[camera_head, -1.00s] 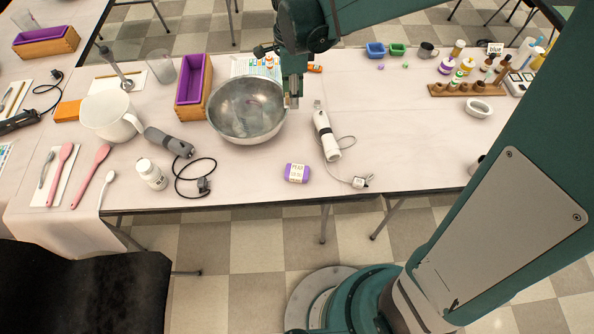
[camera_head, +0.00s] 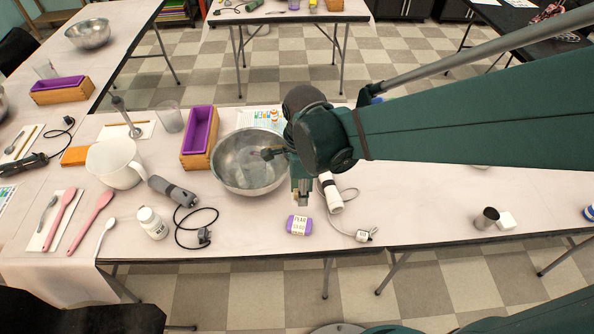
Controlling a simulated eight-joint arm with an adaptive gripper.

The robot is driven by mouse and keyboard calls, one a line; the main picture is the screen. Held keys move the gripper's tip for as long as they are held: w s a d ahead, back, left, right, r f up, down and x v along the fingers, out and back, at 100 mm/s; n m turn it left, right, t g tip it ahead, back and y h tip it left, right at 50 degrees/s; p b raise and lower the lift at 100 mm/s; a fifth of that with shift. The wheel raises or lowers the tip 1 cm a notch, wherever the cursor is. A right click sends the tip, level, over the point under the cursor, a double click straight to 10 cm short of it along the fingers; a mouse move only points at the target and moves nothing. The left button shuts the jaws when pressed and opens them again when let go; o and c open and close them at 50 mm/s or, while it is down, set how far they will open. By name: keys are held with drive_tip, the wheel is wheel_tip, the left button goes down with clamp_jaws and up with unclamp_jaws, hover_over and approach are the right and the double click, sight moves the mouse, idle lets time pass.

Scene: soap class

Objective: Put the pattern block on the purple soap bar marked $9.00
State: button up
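A purple soap bar (camera_head: 308,226) with a white label lies flat near the table's front edge. The label's upper line looks like "PEAR"; the lower line is too blurred to read surely. My gripper (camera_head: 302,197) points down just behind and above the bar, between the metal bowl and the white hand blender. Its fingers are small and partly blurred; whether they are open, or hold anything, cannot be told. I can make out no pattern block now. My arm hides much of the table's back right.
The metal bowl (camera_head: 230,182) stands left of my gripper, and the white hand blender (camera_head: 332,194) lies close on its right. Its cord and plug (camera_head: 366,235) lie right of the soap. A metal cup (camera_head: 487,219) stands far right. The front table between plug and cup is clear.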

hover_over(301, 223)
drive_tip(key=shift+f, duration=2.45)
drive_tip(key=shift+f+b, duration=0.8)
drive_tip(key=shift+f, duration=2.15)
drive_tip(key=shift+f, duration=0.1)
drive_tip(key=shift+f+b, duration=0.65)
drive_tip(key=shift+f, duration=1.3)
drive_tip(key=shift+f, duration=0.2)
drive_tip(key=o, duration=0.9)
drive_tip(key=shift+c, duration=0.2)
drive_tip(key=shift+r, duration=0.25)
